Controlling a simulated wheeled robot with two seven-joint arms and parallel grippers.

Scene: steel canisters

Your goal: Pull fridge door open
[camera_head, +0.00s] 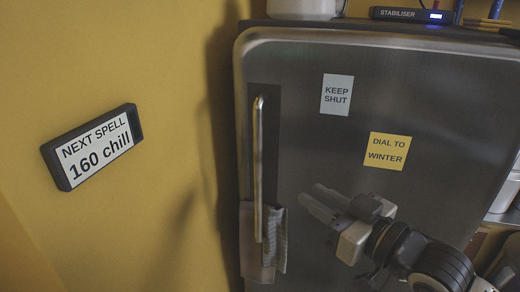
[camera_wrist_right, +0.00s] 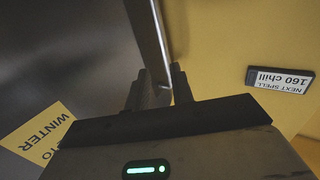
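The steel fridge door (camera_head: 320,150) looks shut. Its long upright bar handle (camera_head: 258,165) is on the door's left side. A grey cloth (camera_head: 280,240) hangs at the handle's lower part. My right gripper (camera_head: 309,196) is in front of the door, right of the handle, its fingers pointing left towards it; in the head view a gap shows between fingertips and handle. In the right wrist view the fingers (camera_wrist_right: 163,85) are apart, and the handle (camera_wrist_right: 150,35) runs down towards the space between them. Contact does not show. My left gripper is not in view.
Notes reading "KEEP SHUT" (camera_head: 337,94) and "DIAL TO WINTER" (camera_head: 387,151) are on the door. A framed sign (camera_head: 95,147) is on the yellow wall to the left. A stabiliser box (camera_head: 412,14) and a pale container (camera_head: 300,8) stand on top of the fridge.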

